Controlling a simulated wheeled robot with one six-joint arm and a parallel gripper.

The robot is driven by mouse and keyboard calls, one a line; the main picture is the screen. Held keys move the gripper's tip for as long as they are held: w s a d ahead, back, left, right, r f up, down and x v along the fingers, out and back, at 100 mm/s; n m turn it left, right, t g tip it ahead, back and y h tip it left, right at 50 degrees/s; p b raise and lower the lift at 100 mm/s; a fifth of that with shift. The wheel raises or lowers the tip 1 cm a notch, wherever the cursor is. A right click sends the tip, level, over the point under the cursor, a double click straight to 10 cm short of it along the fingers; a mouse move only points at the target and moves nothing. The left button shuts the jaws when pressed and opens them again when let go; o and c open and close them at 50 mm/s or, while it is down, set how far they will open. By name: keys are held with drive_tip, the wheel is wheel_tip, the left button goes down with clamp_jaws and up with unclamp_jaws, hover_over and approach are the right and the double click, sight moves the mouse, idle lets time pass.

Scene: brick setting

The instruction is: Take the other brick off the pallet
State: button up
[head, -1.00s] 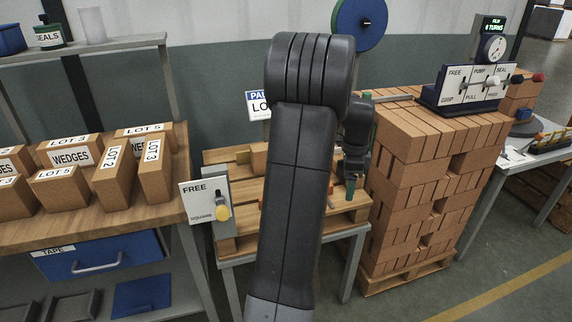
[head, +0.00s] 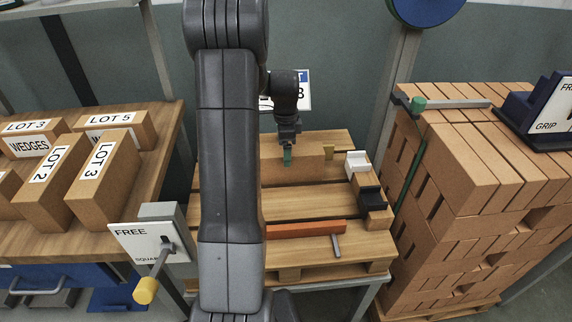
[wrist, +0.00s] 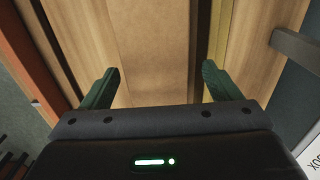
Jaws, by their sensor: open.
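The pallet (head: 300,205) is slatted wood and lies on a stand in the middle of the head view. A brown brick (head: 308,157) lies on its far part, partly hidden by my arm and gripper. My gripper (head: 287,156) points down at this brick, with green fingertips. In the wrist view my gripper (wrist: 160,84) is open, one finger to each side of the brick (wrist: 152,45). The brick runs away from me between the fingers, and I see no contact. Whether the fingertips reach below its top is unclear.
An orange-red bar (head: 308,229) lies across the pallet's near part. White (head: 357,163) and black (head: 370,198) blocks sit at its right edge. A lever box marked FREE (head: 150,245) stands left. A tall brick stack (head: 455,200) rises right. Lot-labelled boxes (head: 105,172) fill the left bench.

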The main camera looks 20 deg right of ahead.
drive_tip(key=shift+s+f, duration=0.15)
drive_tip(key=shift+f, duration=2.55)
clamp_jaws()
drive_tip(key=shift+d+r, duration=0.1)
